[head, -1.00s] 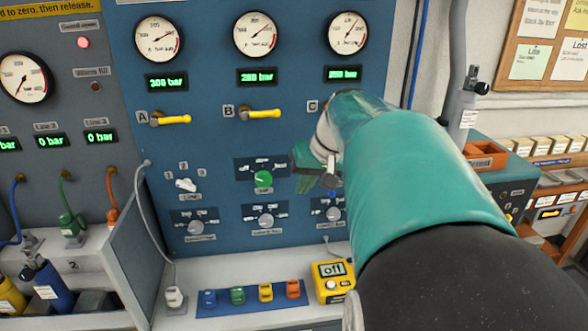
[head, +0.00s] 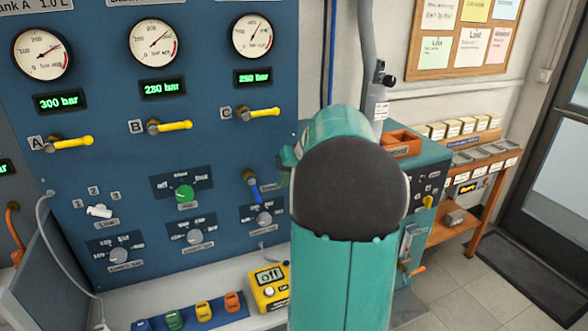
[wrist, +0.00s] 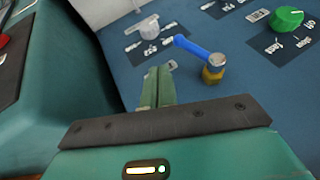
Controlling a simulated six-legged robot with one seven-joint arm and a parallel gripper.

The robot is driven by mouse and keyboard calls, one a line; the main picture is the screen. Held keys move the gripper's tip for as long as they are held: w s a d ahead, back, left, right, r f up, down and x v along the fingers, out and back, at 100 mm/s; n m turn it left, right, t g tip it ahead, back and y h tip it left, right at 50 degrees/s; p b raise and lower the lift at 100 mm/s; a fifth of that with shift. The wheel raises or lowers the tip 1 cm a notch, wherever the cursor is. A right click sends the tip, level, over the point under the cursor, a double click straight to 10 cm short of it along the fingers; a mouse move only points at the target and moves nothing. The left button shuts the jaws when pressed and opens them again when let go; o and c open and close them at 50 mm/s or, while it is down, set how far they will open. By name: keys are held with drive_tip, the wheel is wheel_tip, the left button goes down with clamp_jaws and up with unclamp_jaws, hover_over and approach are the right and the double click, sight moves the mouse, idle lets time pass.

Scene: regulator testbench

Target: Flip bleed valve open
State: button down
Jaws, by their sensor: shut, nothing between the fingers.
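The bleed valve is a brass stem with a blue lever (head: 254,190) on the blue panel, below yellow handle C. In the head view the lever hangs down, tilted slightly right. In the wrist view the blue lever (wrist: 193,46) runs to the left from the brass stem (wrist: 213,72). My gripper (wrist: 161,72) is shut and empty, its green fingertips close to the lever's free end. I cannot tell whether they touch. In the head view my arm hides the gripper.
A green knob (head: 184,194) sits left of the valve and a grey knob (head: 264,218) sits below it. Yellow handle C (head: 260,113) is above. A yellow meter reading "off" (head: 270,287) stands on the bench below. A teal cabinet (head: 432,170) is to the right.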

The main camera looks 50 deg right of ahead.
sight(256, 191)
drive_tip(key=w+a+f, duration=0.2)
drive_tip(key=w+a, duration=0.1)
drive_tip(key=shift+w+f, duration=0.3)
drive_tip(key=shift+w+a+f+t+y, duration=0.2)
drive_tip(key=shift+a+f+t+y, duration=0.2)
drive_tip(key=shift+f+y, duration=0.15)
drive_tip(key=shift+d, duration=0.2)
idle(0.3)
